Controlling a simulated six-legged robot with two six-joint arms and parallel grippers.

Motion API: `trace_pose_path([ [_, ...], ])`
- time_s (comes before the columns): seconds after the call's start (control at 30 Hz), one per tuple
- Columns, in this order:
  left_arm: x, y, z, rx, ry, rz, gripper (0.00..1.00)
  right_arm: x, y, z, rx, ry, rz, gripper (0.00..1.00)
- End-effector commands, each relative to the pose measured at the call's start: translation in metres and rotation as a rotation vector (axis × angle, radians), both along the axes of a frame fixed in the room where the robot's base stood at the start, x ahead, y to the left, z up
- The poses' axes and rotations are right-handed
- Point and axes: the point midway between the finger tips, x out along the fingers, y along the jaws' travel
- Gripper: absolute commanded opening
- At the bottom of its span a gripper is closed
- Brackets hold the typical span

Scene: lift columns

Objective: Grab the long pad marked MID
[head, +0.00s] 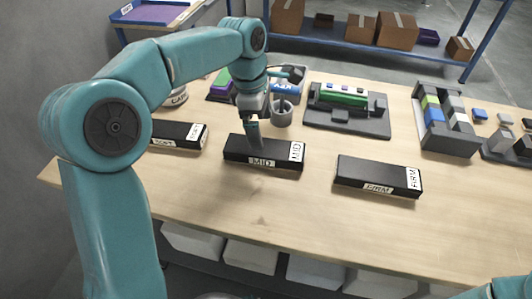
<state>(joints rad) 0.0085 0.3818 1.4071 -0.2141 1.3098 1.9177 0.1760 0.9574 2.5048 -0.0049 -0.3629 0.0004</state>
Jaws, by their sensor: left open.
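The long black pad marked MID (280,155) lies flat on the wooden table, in the middle of a row of three pads. White labels on its front and right end read MID. My left gripper (255,140) points down over the left half of this pad, its fingers close to the pad's top. The gripper is open. I cannot tell whether the fingers touch the pad or straddle it. Of my right arm, only a small teal part shows at the bottom right corner; its gripper is out of view.
A pad marked SOFT (180,134) lies to the left and one marked FIRM (378,178) to the right. Behind stand a grey cup (282,112), a black fixture with a green part (345,108) and a block rack (445,120). The table's front (280,215) is clear.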

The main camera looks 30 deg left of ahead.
Motion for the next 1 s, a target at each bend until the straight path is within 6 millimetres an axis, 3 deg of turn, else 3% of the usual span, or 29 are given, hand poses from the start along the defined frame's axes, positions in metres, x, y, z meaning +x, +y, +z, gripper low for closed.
trace_pose_path([
  [0.1,0.000,-0.003,-0.018,0.000,0.002,0.000,1.00,0.000,0.000,-0.004,0.000,0.000,0.000,0.43],
  [0.27,0.001,-0.005,-0.029,0.000,0.001,0.000,1.00,0.000,0.000,-0.005,0.000,0.000,0.000,0.43],
  [0.53,0.000,-0.012,-0.069,-0.001,0.002,-0.001,1.00,0.000,0.000,-0.011,0.000,0.000,0.000,0.43],
  [0.83,0.001,-0.013,-0.076,-0.001,0.000,-0.001,1.00,0.000,0.000,-0.011,0.000,0.000,0.000,0.43],
  [0.87,0.001,-0.013,-0.076,0.000,0.000,-0.001,0.97,0.000,0.000,-0.011,0.000,0.000,0.000,0.43],
  [1.0,0.001,-0.013,-0.076,0.000,0.000,-0.001,0.51,0.000,0.000,-0.011,0.000,0.000,0.000,0.43],
])
